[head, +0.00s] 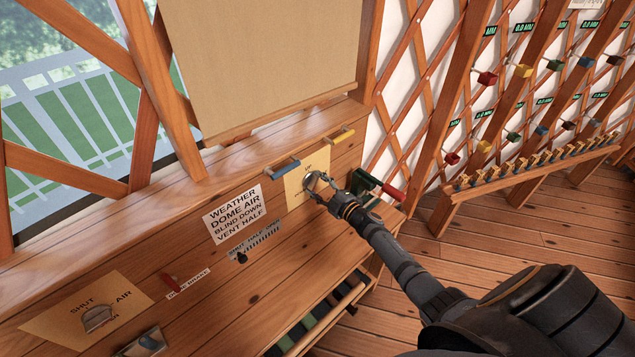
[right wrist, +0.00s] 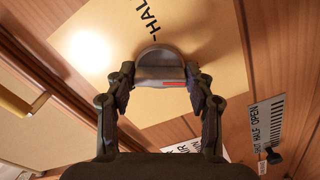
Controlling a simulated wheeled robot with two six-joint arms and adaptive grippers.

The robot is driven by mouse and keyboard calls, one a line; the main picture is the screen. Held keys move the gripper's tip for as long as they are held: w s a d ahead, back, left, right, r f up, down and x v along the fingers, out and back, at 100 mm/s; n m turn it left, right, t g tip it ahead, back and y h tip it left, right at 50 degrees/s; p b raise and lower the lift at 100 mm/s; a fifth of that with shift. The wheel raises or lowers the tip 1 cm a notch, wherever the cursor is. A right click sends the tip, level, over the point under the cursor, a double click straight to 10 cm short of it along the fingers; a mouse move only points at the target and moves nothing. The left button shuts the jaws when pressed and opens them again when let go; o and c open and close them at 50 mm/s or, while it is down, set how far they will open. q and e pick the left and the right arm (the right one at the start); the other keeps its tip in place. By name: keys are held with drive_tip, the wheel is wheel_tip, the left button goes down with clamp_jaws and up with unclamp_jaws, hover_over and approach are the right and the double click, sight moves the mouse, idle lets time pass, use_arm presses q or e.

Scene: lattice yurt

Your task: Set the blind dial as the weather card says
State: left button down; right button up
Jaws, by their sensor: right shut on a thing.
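The weather card (head: 233,214) is a white sign on the wooden panel; it reads "WEATHER, DOME AIR, BLIND DOWN, VENT HALF". Right of it, a tan plate (head: 295,190) carries the blind dial, with "UP" legible above. My right gripper (head: 315,182) is at this dial and partly covers it. In the right wrist view, its fingers are shut on the grey round dial (right wrist: 158,58), one on each side. A red mark shows on the dial's gripper-side face, and "HALF" is printed on the plate beyond. Where the dial points is unclear. My left gripper is not in view.
A tan blind (head: 262,65) hangs above. Blue (head: 282,169) and yellow (head: 338,136) handles stick out nearby, with a red-handled lever (head: 388,190) right of my gripper. A vent slider (head: 255,244) and an air dial (head: 97,318) sit lower left.

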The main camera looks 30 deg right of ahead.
drive_tip(key=shift+m+p, duration=0.3)
drive_tip(key=shift+m, duration=0.5)
drive_tip(key=o, duration=1.2)
drive_tip(key=shift+c, duration=0.2)
drive_tip(key=v, duration=1.2)
